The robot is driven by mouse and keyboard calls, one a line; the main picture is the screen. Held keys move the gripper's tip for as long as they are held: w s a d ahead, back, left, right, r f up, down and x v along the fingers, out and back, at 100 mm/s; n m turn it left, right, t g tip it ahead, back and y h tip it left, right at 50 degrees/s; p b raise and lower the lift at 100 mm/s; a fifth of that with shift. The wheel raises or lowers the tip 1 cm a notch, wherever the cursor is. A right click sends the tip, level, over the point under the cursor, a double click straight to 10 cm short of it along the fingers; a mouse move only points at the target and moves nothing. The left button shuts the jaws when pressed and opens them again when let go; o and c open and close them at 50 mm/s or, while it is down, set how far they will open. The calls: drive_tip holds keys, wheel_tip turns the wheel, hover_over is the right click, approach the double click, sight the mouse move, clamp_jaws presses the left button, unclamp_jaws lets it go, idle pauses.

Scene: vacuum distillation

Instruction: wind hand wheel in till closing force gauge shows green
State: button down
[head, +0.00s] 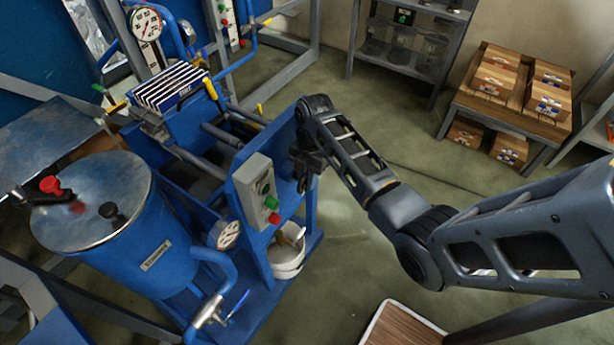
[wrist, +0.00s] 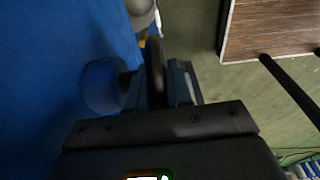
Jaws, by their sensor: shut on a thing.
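My gripper (head: 304,172) is at the blue end plate of the press, right of the control box. In the wrist view my gripper (wrist: 160,88) is shut on the dark rim of the hand wheel (wrist: 154,62), seen nearly edge-on. A blue round hub (wrist: 104,86) is to its left. In the head view the gripper and arm mostly hide the wheel. A round gauge (head: 228,234) is on the press's near side, and a larger gauge (head: 145,24) stands at the back left. I cannot tell which one shows closing force, nor any green reading.
A control box (head: 256,190) with green and red buttons is close left of my gripper. A white bucket (head: 288,254) stands below. A blue tank (head: 120,230) is at left. A wood-topped surface (head: 400,328) is at the bottom.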

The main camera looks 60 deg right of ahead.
drive_tip(key=c, duration=1.1)
unclamp_jaws()
drive_tip(key=shift+d+r, duration=0.2)
drive_tip(key=shift+r, duration=1.1)
drive_tip(key=shift+d+r, duration=0.15)
drive_tip(key=shift+r, duration=1.1)
drive_tip(key=shift+d+r, duration=0.2)
drive_tip(key=shift+r, duration=1.1)
